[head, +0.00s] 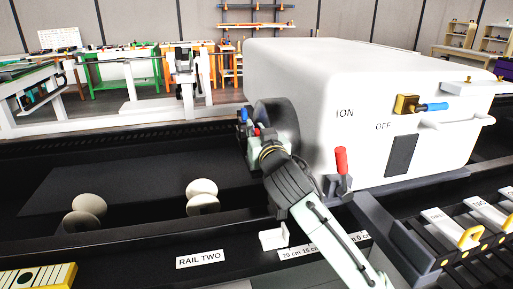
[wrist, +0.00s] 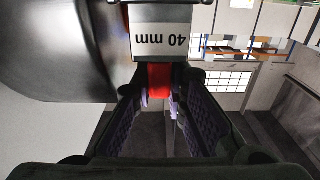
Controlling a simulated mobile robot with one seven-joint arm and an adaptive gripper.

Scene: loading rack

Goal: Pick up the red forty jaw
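The red forty jaw (wrist: 160,76) shows in the wrist view as a red piece below a grey block labelled "40 mm" (wrist: 163,40). It lies between the fingertips of my gripper (wrist: 159,92). The fingers stand on both sides of the red piece, but I cannot tell whether they touch it. In the head view my gripper (head: 250,129) is at the front of the dark round chuck (head: 283,122), with small red and blue parts beside it. My gripper and arm hide part of the chuck and most of the jaw there.
The white machine housing (head: 345,90) fills the space right of the chuck. A red-handled lever (head: 341,161) stands low on its front. White round rollers (head: 202,190) sit on the dark bed to the left. A "RAIL TWO" label (head: 200,259) lies in front.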

